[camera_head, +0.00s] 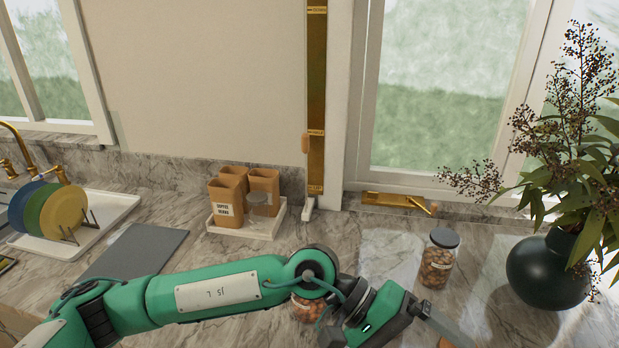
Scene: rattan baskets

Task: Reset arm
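My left arm reaches in from the left across the front of the counter. Its gripper (447,330) is at the lower right, and its far end runs toward the bottom edge. I see one grey finger edge-on, so I cannot tell whether it is open or shut. My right gripper is not in view. A nut-filled glass jar with a dark lid (438,260) stands upright behind the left gripper, apart from it. A second nut-filled jar (309,308) is partly hidden behind my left wrist. No rattan basket is in view.
A dark vase with a leafy plant (545,272) stands at the right. Wooden canisters (226,202) stand on a white tray (262,228) by the wall. A grey board (135,250) and a dish rack with plates (62,212) are left. Counter between tray and nearer jar is clear.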

